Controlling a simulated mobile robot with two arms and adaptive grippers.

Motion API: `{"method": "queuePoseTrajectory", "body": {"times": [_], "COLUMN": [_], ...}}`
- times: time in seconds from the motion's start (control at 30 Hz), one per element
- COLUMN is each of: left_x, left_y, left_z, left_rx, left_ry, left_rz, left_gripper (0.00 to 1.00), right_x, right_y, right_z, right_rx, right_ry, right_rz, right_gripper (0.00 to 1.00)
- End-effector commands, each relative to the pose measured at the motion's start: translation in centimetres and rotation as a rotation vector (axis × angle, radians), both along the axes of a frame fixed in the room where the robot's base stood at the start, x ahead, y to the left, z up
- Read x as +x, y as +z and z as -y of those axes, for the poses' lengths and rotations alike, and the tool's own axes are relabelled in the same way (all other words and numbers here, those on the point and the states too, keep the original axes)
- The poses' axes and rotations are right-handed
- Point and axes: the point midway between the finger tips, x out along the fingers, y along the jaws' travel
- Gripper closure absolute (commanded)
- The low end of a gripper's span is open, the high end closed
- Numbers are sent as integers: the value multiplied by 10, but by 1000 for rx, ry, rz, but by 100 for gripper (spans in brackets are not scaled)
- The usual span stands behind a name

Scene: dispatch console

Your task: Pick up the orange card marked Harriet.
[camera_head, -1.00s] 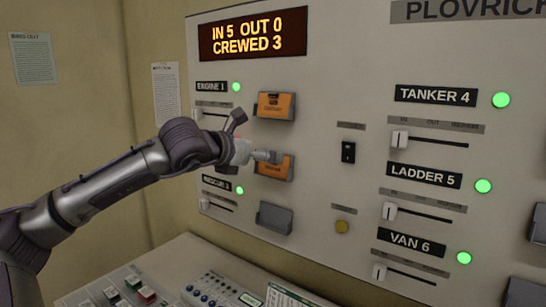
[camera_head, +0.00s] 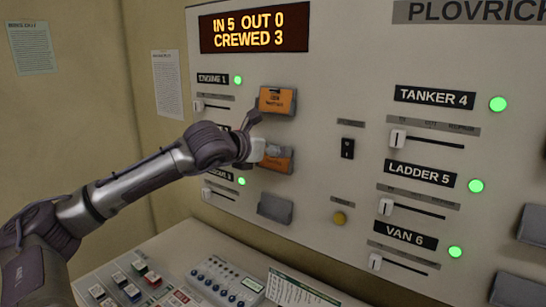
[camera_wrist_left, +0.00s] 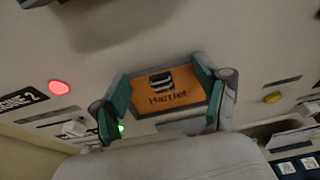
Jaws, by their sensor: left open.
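The orange card marked Harriet (camera_wrist_left: 168,91) sits in a grey holder on the wall panel. In the left wrist view its dark emblem and name are readable. In the head view the card (camera_head: 282,165) is partly covered by my left gripper (camera_head: 272,152). In the left wrist view my left gripper (camera_wrist_left: 162,75) is open, with one green-padded finger on each side of the card. I cannot tell whether the fingers touch it. My right gripper is in neither view.
Another orange card (camera_head: 277,101) sits in a holder above. An empty grey holder (camera_head: 275,208) is below. Sliders, such as the Ladder 5 slider (camera_head: 386,207), and lit lamps line the panel. A desk console (camera_head: 225,283) with buttons lies below.

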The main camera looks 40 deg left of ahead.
Motion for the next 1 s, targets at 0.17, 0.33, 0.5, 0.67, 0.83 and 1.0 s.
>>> {"method": "queuePoseTrajectory", "body": {"times": [0.17,0.33,0.5,0.67,0.83,1.0], "left_x": [0,1,1,1,1,1], "left_y": [-2,-2,-3,-3,-3,-3], "left_z": [-1,-1,-1,-1,-1,-1], "left_rx": [-1,-1,-2,-2,-3,-3], "left_ry": [1,1,2,2,1,1], "left_rz": [-3,-4,-4,-5,-6,-6], "left_gripper": [46,52,56,59,60,61], "right_x": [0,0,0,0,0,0], "right_y": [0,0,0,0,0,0], "right_z": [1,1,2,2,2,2], "right_rx": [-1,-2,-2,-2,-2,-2], "right_ry": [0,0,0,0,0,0], "right_rz": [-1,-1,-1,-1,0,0], "right_gripper": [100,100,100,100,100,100]}}
